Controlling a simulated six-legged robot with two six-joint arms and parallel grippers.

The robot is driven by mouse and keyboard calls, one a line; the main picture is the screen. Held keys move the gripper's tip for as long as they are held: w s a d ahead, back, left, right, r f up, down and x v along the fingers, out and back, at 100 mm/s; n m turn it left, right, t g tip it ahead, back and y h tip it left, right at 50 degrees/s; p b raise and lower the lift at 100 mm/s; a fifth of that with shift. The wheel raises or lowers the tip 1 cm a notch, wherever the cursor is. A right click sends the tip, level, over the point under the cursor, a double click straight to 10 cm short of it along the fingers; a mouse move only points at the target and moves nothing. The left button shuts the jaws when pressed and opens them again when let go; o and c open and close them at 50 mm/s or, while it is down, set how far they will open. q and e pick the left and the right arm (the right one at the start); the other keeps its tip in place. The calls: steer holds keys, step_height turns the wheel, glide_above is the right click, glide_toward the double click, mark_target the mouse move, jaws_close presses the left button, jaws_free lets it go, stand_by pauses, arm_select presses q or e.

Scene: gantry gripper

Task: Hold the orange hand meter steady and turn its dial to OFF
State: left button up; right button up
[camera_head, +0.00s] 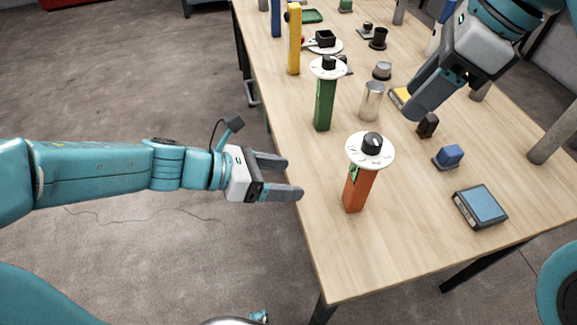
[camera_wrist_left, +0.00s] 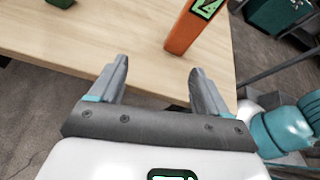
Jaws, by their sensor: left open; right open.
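The orange hand meter (camera_head: 357,191) stands upright on the table near its front left edge, with a white round dial plate (camera_head: 384,153) and a black knob (camera_head: 372,143) on top. Its orange body also shows at the top of the left wrist view (camera_wrist_left: 185,33), with the dial out of frame. My left gripper (camera_head: 293,177) is open and empty, to the left of the meter at the table's left edge, its fingers pointing toward it; the fingers also show in the left wrist view (camera_wrist_left: 157,80). My right gripper (camera_head: 421,104) is open, above the table to the upper right of the meter, touching nothing that I can see.
A green meter (camera_head: 325,105) and a yellow one (camera_head: 294,45) stand behind the orange one. A metal cylinder (camera_head: 371,101), a blue block (camera_head: 448,156) and a blue-topped box (camera_head: 480,206) are on the table (camera_head: 400,240). The table is clear in front of the orange meter.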

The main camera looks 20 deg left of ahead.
mark_target(368, 180)
arm_select(q)
step_height(368, 180, up, 5)
steer(key=s+d+m+h, duration=0.2)
steer(key=m, duration=0.1)
steer(key=shift+g, duration=0.4)
steer(key=x, duration=1.6)
steer(key=shift+w+f, duration=0.1)
steer(key=shift+w, duration=0.25)
